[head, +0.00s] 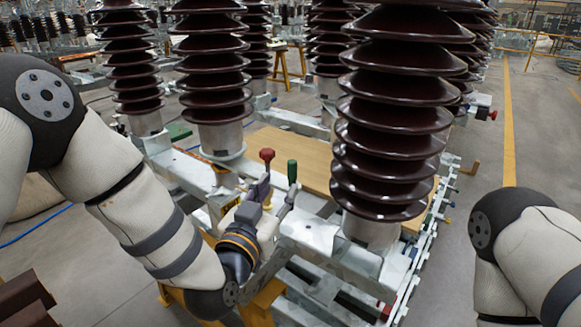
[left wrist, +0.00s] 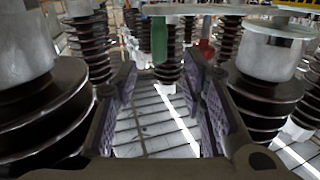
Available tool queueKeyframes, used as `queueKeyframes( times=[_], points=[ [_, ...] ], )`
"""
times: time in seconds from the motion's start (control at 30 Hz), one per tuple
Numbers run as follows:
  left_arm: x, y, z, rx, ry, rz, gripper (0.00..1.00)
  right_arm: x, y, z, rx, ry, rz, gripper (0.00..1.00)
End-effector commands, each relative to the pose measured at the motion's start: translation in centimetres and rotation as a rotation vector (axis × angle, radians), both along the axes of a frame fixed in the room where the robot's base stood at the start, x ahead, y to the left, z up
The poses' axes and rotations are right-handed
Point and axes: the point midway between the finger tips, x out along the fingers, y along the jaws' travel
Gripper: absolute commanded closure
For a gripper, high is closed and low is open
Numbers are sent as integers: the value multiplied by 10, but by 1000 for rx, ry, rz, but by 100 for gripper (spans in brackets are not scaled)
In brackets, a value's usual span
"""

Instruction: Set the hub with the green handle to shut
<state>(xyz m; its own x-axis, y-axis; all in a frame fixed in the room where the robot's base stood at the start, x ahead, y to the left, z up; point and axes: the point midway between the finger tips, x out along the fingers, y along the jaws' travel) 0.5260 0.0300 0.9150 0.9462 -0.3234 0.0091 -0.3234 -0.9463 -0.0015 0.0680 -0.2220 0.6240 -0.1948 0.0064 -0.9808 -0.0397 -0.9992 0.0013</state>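The green handle (head: 292,171) stands roughly upright on the pale metal frame in the head view, right of a red-knobbed handle (head: 267,155). My left gripper (head: 275,197) is just in front of and below the two handles. In the left wrist view its two padded fingers (left wrist: 160,75) are spread apart with nothing between the pads. There the green handle (left wrist: 158,38) hangs into view beyond the gap between the fingertips, and the red handle (left wrist: 207,48) is beside the right fingertip. The hub under the green handle is mostly hidden. My right gripper is out of view.
A large brown ribbed insulator (head: 392,110) stands close right of the handles, and another (head: 213,75) stands behind left. A wooden board (head: 290,150) lies behind the handles. Open grey floor with a yellow line (head: 508,130) is at right.

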Motion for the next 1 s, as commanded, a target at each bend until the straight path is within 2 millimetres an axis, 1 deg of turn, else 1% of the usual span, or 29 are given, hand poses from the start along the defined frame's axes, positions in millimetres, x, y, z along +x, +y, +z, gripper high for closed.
queueKeyframes(
  times=[0.03, 0.1, 0.2, 0.3, 0.4, 0.47, 0.7, 0.73, 0.77, 0.8, 0.9, 1.0],
  points=[
    [13, -4, -7, -1, 6, 1, 62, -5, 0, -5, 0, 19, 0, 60],
    [30, -11, -8, -1, 7, 0, 62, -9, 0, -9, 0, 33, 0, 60],
    [53, -18, -8, 0, 9, 0, 62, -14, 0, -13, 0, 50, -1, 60],
    [71, -24, -8, -1, 10, 0, 62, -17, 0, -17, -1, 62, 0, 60],
    [82, -28, -6, 0, 9, 0, 62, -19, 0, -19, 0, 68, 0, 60],
    [85, -29, -5, 0, 9, 0, 62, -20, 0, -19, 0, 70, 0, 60],
    [87, -30, -3, 0, 6, -1, 62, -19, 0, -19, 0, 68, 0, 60],
    [87, -30, -3, 0, 6, -1, 65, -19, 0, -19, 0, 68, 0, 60],
    [87, -30, -3, 0, 6, -1, 72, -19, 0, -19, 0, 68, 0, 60],
    [87, -30, -3, 0, 6, -1, 81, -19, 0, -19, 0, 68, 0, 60],
    [87, -30, -3, 0, 7, -1, 100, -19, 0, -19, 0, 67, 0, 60],
    [87, -30, -3, 0, 7, -1, 100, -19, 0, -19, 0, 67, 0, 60]
  ],
)
